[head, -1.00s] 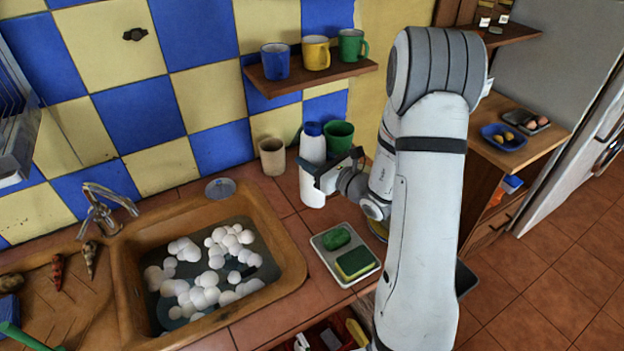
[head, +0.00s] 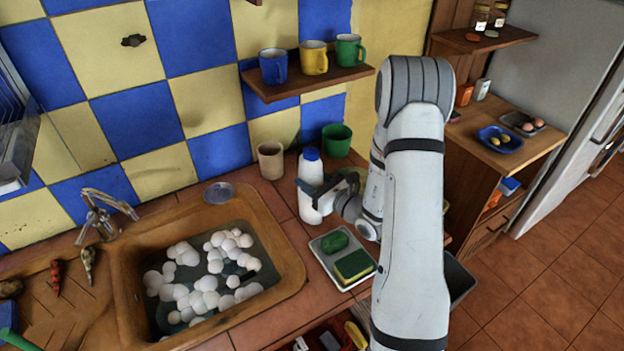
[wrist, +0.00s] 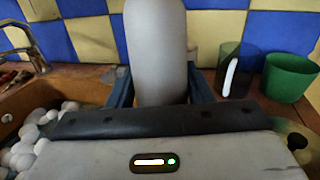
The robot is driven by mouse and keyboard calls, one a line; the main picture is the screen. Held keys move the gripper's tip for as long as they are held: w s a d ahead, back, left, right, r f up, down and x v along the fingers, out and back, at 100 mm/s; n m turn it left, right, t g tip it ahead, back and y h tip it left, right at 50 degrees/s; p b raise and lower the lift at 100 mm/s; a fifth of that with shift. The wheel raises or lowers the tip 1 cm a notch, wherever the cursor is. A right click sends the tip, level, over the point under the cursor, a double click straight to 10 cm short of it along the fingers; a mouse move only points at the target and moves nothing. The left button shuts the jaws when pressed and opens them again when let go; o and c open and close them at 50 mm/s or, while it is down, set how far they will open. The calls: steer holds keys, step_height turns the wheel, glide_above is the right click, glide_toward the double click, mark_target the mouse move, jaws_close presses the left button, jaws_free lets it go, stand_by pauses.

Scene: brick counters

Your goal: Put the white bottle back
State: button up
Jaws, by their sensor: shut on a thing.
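The white bottle (head: 310,170) with a blue cap stands upright at the counter to the right of the sink, in front of the beige cup and the green pot. My gripper (head: 326,192) is shut around the bottle's body from the right side. In the wrist view the bottle (wrist: 156,50) rises between the two dark fingers of my gripper (wrist: 158,92), and its top is cut off by the frame. I cannot tell whether its base touches the counter.
The beige cup (head: 271,160) and green pot (head: 337,140) stand behind the bottle. A tray with sponges (head: 331,268) lies in front. The sink (head: 290,262) with foam is to the left. A shelf (head: 335,82) with mugs hangs above.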

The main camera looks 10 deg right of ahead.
steer(key=o, duration=1.1)
steer(key=shift+f, duration=0.1)
steer(key=shift+c, duration=0.2)
steer(key=shift+r+p, duration=0.25)
steer(key=shift+p, duration=0.05)
steer(key=b+v, duration=0.3)
steer(key=v, duration=0.9)
steer(key=s+a+r+n+g+y, duration=0.1)
steer(key=s+a+r+n+g, duration=0.2)
steer(key=s+a+n+g, duration=0.4)
steer(key=s+a+r+n+g+y, duration=0.25)
steer(key=s+a+n+g, duration=0.25)
steer(key=a+n+g, duration=0.4)
steer(key=s+d+r+n+h, duration=0.2)
steer(key=s+d+n+h, duration=0.1)
steer(key=s+n+h, duration=0.4)
steer(key=d+r+n+t+h, duration=0.4)
steer(key=d+r+n+h, duration=0.1)
steer(key=d+n+h, duration=0.1)
steer(key=shift+w+d, duration=0.2)
steer(key=shift+d, duration=0.3)
